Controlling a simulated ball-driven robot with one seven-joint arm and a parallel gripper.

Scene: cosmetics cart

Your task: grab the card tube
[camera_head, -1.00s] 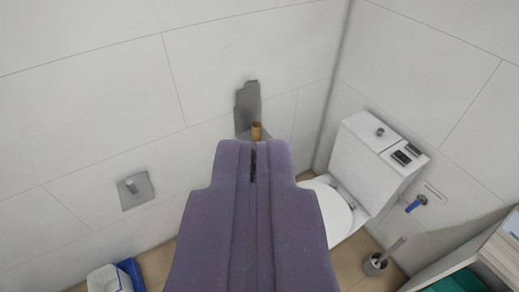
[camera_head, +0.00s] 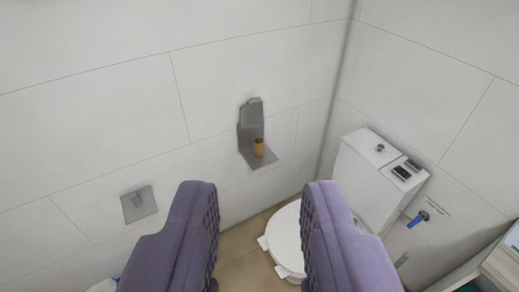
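The card tube (camera_head: 259,148) is a small brown cylinder. It stands upright on the ledge of a grey metal wall holder (camera_head: 250,119), ahead of me near the middle of the view. My gripper (camera_head: 260,190) is open and empty, with its two purple fingers wide apart. In the picture the tube appears above the gap between the fingertips. It looks some distance beyond them, and nothing touches it.
A white toilet (camera_head: 288,240) with its cistern (camera_head: 376,180) stands to the right of the holder. A blue-handled fitting (camera_head: 418,219) is on the right wall. A grey wall plate (camera_head: 138,204) is at left. A shelf unit (camera_head: 503,262) edges in at lower right.

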